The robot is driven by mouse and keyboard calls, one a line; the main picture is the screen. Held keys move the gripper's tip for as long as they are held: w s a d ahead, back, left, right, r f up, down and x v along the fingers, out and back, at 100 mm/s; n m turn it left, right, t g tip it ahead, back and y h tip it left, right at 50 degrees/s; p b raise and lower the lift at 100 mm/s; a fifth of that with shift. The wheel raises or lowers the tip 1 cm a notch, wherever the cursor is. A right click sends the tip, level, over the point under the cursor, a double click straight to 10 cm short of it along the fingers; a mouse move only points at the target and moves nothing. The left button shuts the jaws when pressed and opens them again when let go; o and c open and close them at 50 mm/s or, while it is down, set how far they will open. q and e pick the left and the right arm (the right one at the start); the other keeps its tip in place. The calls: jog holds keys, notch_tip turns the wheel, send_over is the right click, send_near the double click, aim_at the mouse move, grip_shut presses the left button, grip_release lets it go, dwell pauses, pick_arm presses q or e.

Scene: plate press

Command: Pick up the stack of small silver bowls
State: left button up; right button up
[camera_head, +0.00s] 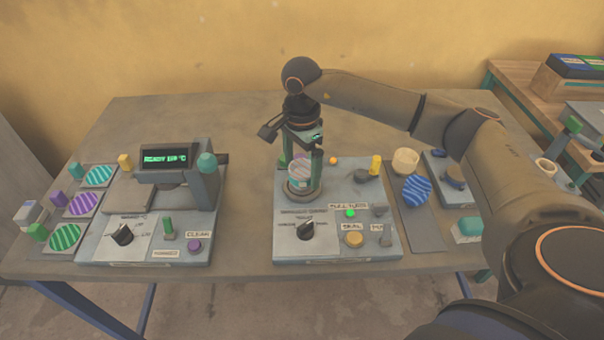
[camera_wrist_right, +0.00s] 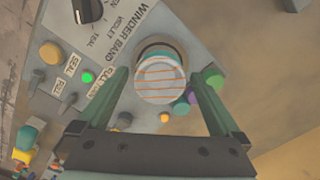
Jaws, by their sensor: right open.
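A short round silver-grey stack (camera_head: 299,172) with a teal band low on its side stands upright on the round seat of the winder machine (camera_head: 339,240). Separate bowls cannot be made out in it. In the right wrist view its pale top (camera_wrist_right: 160,79) shows orange stripes. My right gripper (camera_head: 302,163) points down over the stack and is open. Its two green fingers (camera_wrist_right: 160,85) stand on either side of the stack, with gaps visible between them and it in the wrist view. My left gripper is not in view.
A press with a lit display (camera_head: 165,157) stands on the left of the table, with striped discs (camera_head: 82,204) beside it. Right of the winder are a cream cup (camera_head: 405,160) and a blue striped disc (camera_head: 417,189). The table between the machines is clear.

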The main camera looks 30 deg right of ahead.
jog(key=shift+f, duration=0.5)
jog(key=c, duration=1.5)
jog(key=shift+o, duration=0.2)
jog(key=shift+r, duration=0.1)
